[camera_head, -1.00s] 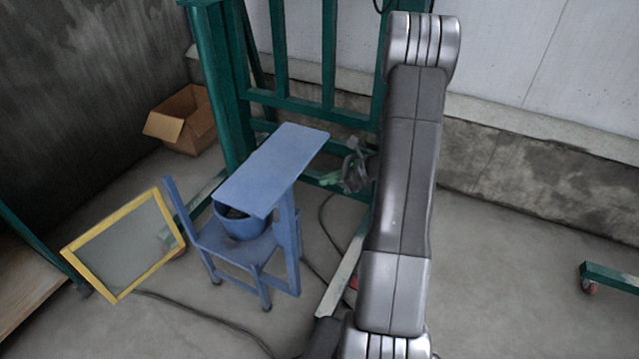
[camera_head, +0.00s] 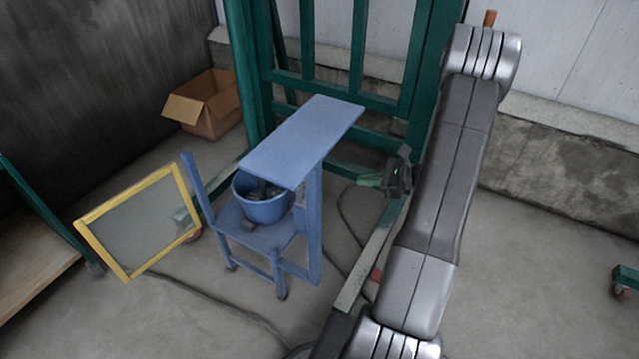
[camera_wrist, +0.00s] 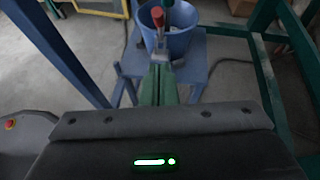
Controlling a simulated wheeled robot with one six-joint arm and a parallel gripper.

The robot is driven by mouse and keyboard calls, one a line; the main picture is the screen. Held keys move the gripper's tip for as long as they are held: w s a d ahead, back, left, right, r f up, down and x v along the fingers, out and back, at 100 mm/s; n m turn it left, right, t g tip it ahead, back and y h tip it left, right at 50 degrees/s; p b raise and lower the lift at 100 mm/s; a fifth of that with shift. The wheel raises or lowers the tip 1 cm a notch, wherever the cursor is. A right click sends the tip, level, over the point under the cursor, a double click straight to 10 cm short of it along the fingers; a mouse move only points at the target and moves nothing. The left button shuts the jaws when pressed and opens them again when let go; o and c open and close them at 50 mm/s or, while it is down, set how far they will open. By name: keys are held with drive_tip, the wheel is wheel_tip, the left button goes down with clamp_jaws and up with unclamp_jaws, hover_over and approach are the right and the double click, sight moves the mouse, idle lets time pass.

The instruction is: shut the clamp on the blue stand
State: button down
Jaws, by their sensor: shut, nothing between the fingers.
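The blue stand (camera_head: 305,135) is in the middle of the head view, with a flat top board and a lower shelf. My gripper (camera_head: 368,181) is right of it, with its green fingers pointing left towards the stand's post. In the wrist view my gripper (camera_wrist: 158,75) has its green fingers together and empty. A red-handled metal piece (camera_wrist: 158,18), which looks like the clamp, shows just beyond the fingertips, in front of the bucket. I cannot tell whether the fingers touch it or how far shut it is. I cannot make the clamp out in the head view.
A blue bucket (camera_head: 262,210) with dark pieces in it sits on the stand's lower shelf. A green frame (camera_head: 415,75) rises behind. A yellow-framed panel (camera_head: 130,275) is at left and an open cardboard box (camera_head: 212,115) at back left. Cables lie on the floor.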

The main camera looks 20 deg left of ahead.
drive_tip(key=shift+d+f, duration=0.15)
drive_tip(key=shift+f, duration=0.05)
idle(0.3)
drive_tip(key=a+r+b+x, duration=0.1)
drive_tip(key=r+b+x, duration=0.1)
drive_tip(key=x, duration=1)
drive_tip(key=shift+s+a+r, duration=0.2)
drive_tip(key=shift+a, duration=0.3)
